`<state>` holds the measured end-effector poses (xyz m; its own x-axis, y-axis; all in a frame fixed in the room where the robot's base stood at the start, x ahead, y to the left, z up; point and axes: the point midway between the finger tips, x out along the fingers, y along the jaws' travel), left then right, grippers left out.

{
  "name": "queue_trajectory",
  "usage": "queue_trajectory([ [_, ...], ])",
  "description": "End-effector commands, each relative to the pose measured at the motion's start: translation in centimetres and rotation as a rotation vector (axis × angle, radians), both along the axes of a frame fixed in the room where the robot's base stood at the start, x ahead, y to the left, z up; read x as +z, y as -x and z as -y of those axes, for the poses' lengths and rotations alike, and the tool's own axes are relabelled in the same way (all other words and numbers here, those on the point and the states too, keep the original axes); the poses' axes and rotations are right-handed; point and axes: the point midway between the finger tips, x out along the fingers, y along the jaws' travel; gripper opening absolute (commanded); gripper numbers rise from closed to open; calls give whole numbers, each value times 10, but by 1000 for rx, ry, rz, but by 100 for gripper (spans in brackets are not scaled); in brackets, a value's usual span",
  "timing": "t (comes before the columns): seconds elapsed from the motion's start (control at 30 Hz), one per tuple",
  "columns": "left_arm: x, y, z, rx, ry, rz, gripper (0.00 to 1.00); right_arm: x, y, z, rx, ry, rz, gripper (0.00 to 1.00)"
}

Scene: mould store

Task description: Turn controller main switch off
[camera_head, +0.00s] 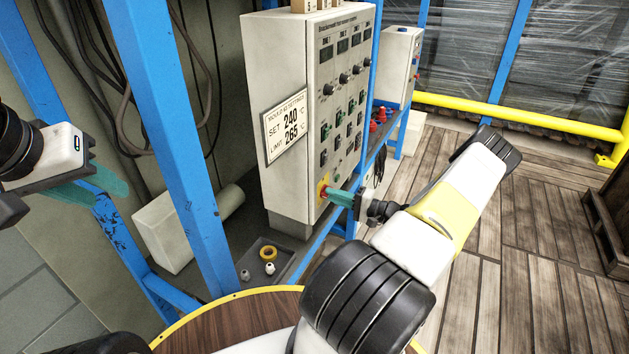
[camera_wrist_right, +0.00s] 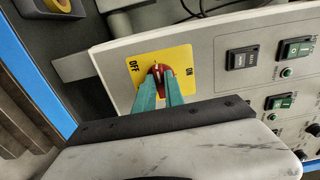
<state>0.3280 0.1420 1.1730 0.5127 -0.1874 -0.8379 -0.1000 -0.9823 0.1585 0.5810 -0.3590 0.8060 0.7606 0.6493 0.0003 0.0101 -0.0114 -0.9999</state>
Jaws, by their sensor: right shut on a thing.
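The grey controller cabinet (camera_head: 275,70) stands in a blue frame, its panel facing right in the head view. The red main switch knob (camera_wrist_right: 162,70) sits on a yellow plate (camera_wrist_right: 178,56) low on the panel, marked OFF at left and ON at right in the wrist view. The plate also shows in the head view (camera_head: 322,187). My right gripper (camera_head: 335,195) is shut on the knob; its teal fingers (camera_wrist_right: 160,92) partly cover it, so its exact angle is unclear. My left gripper (camera_head: 110,181) is away at the left, touching nothing visible; its finger gap is unclear.
A blue post (camera_head: 168,120) stands between my left gripper and the cabinet. Switches and dials (camera_head: 345,100) fill the panel above the knob. A settings sign (camera_head: 285,127) hangs on the cabinet's side. A grey tray (camera_head: 287,262) with a yellow roll (camera_head: 268,253) lies below.

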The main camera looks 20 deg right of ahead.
Motion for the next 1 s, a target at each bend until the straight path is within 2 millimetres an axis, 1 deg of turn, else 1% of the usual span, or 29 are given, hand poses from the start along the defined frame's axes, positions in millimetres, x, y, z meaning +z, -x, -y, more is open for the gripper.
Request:
queue_trajectory([
  [0.23,0,0,0,0,0,0,36,-1,1,0,0,3,0,0],
  [0.27,0,0,0,0,0,0,36,-1,1,0,0,3,0,19],
  [0.33,0,0,0,0,0,0,36,-1,1,0,0,2,-1,33],
  [0.37,0,0,0,0,0,0,36,-1,1,0,0,2,-1,35],
  [0.63,0,0,0,0,0,0,36,0,0,0,0,1,-1,35],
  [0.73,0,0,0,0,0,0,36,0,4,4,-1,1,-1,35],
  [0.87,0,0,0,0,0,0,36,-1,18,16,-4,3,-2,35],
  [1.0,0,0,0,0,0,0,36,-1,37,33,-4,3,-2,35],
])
